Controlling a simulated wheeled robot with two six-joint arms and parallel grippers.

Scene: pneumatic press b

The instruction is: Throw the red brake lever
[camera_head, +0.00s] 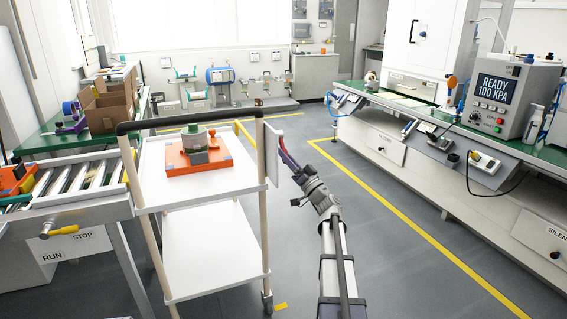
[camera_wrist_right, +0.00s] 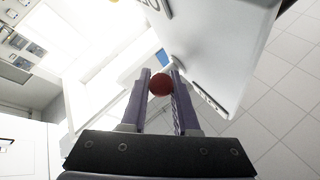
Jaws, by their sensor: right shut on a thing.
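My right gripper (camera_head: 284,158) is at the right side of the white cart (camera_head: 212,250), beside its upright side panel (camera_head: 271,150). In the right wrist view the round red knob of the brake lever (camera_wrist_right: 160,84) sits between the two fingers of my right gripper (camera_wrist_right: 160,92), which is shut on it. The rest of the lever is hidden behind the knob. In the head view I cannot make out the red lever. My left gripper is in neither view.
An orange fixture (camera_head: 198,158) with a grey-green part stands on the cart's top shelf. A roller conveyor (camera_head: 75,185) with a yellow-handled RUN/STOP lever (camera_head: 68,231) adjoins the cart at left. A long bench (camera_head: 440,160) stands at right; the floor between is clear.

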